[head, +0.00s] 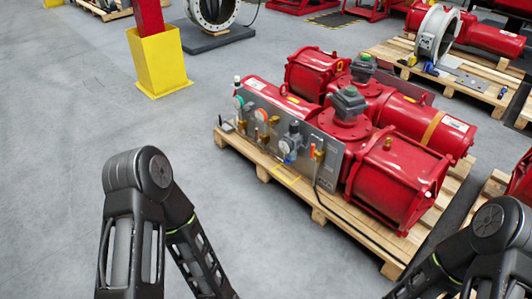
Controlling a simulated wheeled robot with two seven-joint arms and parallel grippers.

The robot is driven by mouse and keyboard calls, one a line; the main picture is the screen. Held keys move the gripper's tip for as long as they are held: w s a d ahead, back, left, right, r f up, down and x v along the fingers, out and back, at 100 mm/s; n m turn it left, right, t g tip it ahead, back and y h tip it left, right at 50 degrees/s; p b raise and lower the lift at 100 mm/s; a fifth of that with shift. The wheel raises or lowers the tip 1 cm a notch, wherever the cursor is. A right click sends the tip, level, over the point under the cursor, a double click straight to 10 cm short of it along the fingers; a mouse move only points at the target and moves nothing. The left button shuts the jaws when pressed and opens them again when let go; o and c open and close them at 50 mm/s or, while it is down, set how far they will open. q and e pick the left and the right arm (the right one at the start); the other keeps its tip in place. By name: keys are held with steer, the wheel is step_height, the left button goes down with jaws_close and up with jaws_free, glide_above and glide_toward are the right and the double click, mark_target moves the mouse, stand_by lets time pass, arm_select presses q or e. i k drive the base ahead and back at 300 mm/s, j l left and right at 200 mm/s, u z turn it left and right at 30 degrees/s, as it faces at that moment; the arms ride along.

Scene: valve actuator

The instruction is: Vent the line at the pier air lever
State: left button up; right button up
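A red post in a yellow square base (163,60) stands on the floor at the upper left; its top is cut off and no lever shows on it. A grey control panel (325,165) with gauges, a blue-and-white regulator (288,145) and small brass fittings is fixed to the near side of a red valve actuator (395,180). I cannot tell which part, if any, is the pier air lever. My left arm is at the lower left and my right arm at the lower right. Both grippers are out of the picture, so what they hold is hidden.
The actuator lies on a wooden pallet (345,222) right of centre. Another pallet (484,80) with red equipment is at the upper right. A grey valve ring (213,12) stands on a dark base at the top. Grey floor is clear at left.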

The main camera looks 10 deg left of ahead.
mark_target(313, 147)
steer(key=i+l+u, duration=0.1)
steer(key=i+l, duration=0.2)
steer(key=i, duration=0.3)
steer(key=i+l+u, duration=0.15)
steer(key=i+l, duration=0.15)
steer(key=i, duration=0.3)
steer(key=i+l+u, duration=0.1)
steer(key=i+l, duration=0.3)
steer(key=i, duration=0.2)
